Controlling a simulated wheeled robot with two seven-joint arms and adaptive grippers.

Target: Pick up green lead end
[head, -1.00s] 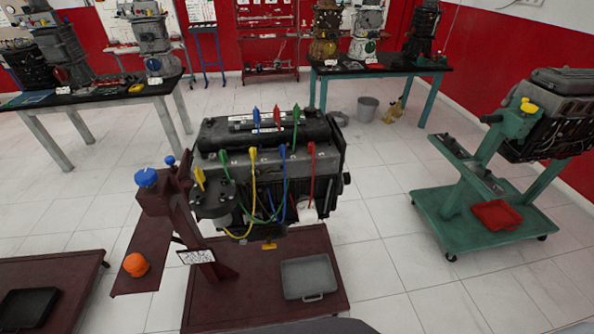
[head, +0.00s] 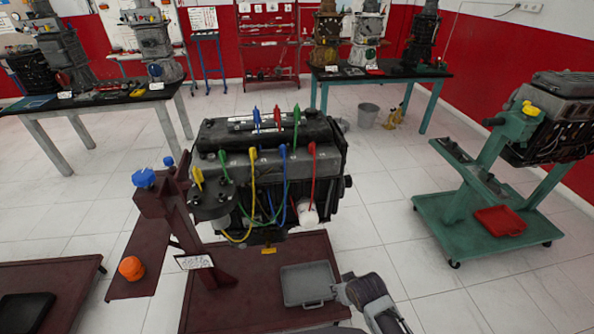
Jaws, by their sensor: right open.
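A green lead end (head: 223,156) stands at the left of the front row of plugs on the dark engine (head: 330,160). A second green lead end (head: 296,113) stands upright at the back of the engine top. A thin green wire loops down the engine's front, among the yellow and blue wires. My right gripper (head: 344,289) shows at the bottom, low in the picture beside the grey tray, well apart from both green ends. It is open and empty. My left gripper is not in view.
Blue (head: 256,116), red (head: 277,116) and yellow (head: 252,153) lead ends stand near the green ones. The maroon stand (head: 225,310) carries a grey tray (head: 306,284). A blue knob (head: 144,178) rises at left. Floor to the right is clear up to the green trolley (head: 490,245).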

